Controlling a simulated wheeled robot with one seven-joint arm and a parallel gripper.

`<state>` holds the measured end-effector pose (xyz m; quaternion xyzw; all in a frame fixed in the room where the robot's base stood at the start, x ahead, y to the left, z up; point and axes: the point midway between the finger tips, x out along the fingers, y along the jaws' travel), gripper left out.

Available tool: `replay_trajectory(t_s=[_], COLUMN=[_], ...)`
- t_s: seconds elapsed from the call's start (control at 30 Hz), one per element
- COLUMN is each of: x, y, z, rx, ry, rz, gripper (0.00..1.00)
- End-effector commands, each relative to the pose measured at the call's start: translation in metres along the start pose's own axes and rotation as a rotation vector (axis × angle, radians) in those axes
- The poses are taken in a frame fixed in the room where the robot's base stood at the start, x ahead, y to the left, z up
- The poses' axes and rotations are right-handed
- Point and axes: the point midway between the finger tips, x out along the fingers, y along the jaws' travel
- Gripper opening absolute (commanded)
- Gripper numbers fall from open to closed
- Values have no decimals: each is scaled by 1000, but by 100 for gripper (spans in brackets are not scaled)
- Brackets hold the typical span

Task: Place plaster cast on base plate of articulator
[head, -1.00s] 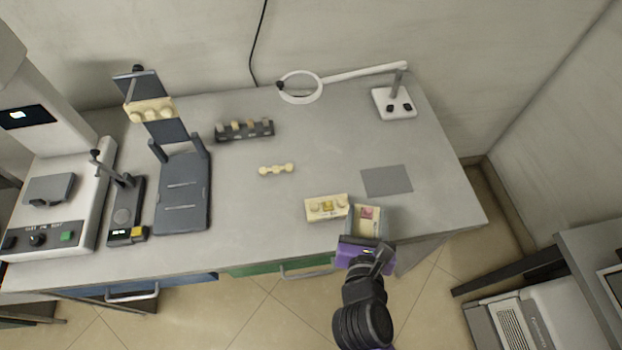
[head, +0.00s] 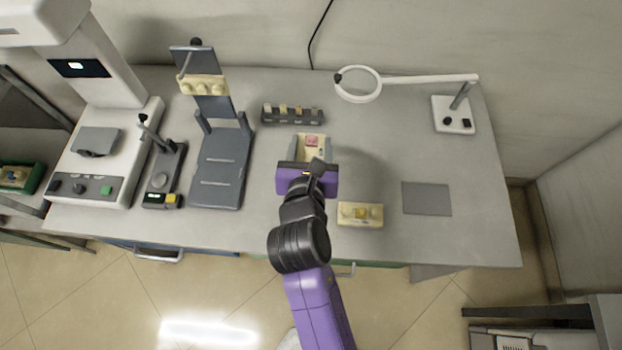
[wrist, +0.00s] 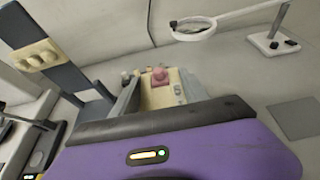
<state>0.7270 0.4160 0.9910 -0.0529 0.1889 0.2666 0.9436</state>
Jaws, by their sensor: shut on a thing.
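My gripper (head: 312,148) is shut on a cream plaster cast (head: 315,154) with a pink patch on it. In the wrist view the cast (wrist: 161,94) sits between the two grey fingers. It is over the middle of the table, to the right of the articulator. The articulator is dark grey, with a flat base plate (head: 220,172) and a raised upper arm (head: 215,108) that bears another cream cast (head: 203,85). The base plate looks bare. In the wrist view the upper cast (wrist: 42,55) shows at upper left.
A second cream block (head: 360,215) lies near the table's front edge. A dark rack (head: 292,115) with small pieces stands behind my gripper. A grey mat (head: 426,198) and a ring magnifier (head: 358,84) are at right. A small black stand (head: 165,175) is left of the articulator.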

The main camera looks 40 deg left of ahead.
Motion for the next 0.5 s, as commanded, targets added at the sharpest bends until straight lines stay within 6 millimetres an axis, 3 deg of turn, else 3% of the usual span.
replay_trajectory(t_s=[0.3,0.5], x=[31,44], y=[1,0], z=[-75,-105], rx=[-3,-1], ry=[1,-2], rz=[2,1], gripper=[4,4])
